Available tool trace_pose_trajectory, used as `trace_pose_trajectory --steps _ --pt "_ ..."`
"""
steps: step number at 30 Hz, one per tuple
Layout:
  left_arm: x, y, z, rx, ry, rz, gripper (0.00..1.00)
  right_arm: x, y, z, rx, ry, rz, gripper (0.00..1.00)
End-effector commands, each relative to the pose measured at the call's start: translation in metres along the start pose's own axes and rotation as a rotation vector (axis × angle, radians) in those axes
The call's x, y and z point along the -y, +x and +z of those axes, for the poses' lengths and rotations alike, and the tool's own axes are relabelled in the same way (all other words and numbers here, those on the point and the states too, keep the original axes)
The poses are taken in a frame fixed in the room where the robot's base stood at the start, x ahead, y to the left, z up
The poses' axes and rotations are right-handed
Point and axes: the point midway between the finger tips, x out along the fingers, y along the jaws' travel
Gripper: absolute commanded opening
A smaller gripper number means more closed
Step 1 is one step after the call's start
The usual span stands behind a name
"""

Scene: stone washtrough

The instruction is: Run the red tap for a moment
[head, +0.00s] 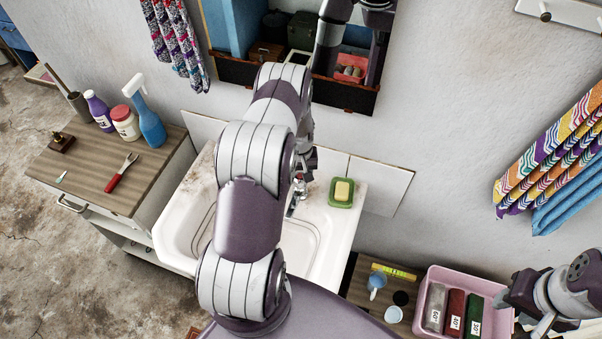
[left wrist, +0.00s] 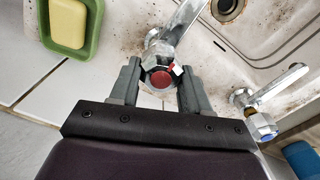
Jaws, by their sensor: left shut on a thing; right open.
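The red tap (left wrist: 161,79) has a chrome body and a round red cap. In the left wrist view my left gripper (left wrist: 160,84) has one finger on each side of its head and is shut on it. The chrome spout (left wrist: 182,22) reaches over the basin near the drain (left wrist: 228,8); I see no water stream. My right gripper (head: 540,302) is open at the lower right.
A blue-capped tap (left wrist: 262,128) stands beside the red one. A green dish (head: 341,193) with yellow soap sits on the trough's back right corner. A pink crate (head: 468,278) stands at lower right. A wooden-topped cabinet (head: 85,165) with bottles stands left.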

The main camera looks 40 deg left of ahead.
Motion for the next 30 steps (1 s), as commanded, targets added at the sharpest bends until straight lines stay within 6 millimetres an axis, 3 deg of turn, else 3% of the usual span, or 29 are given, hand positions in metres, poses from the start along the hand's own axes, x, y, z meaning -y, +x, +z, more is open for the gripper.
trace_pose_trajectory --steps 11,30 --pt "0.000 0.001 0.001 0.005 -0.074 -0.001 0.16 0.000 0.008 0.001 0.000 0.000 0.000 0.41" --pt "-0.001 0.002 0.002 0.005 -0.629 -0.002 0.16 0.000 0.048 0.006 0.000 0.000 0.000 0.41"
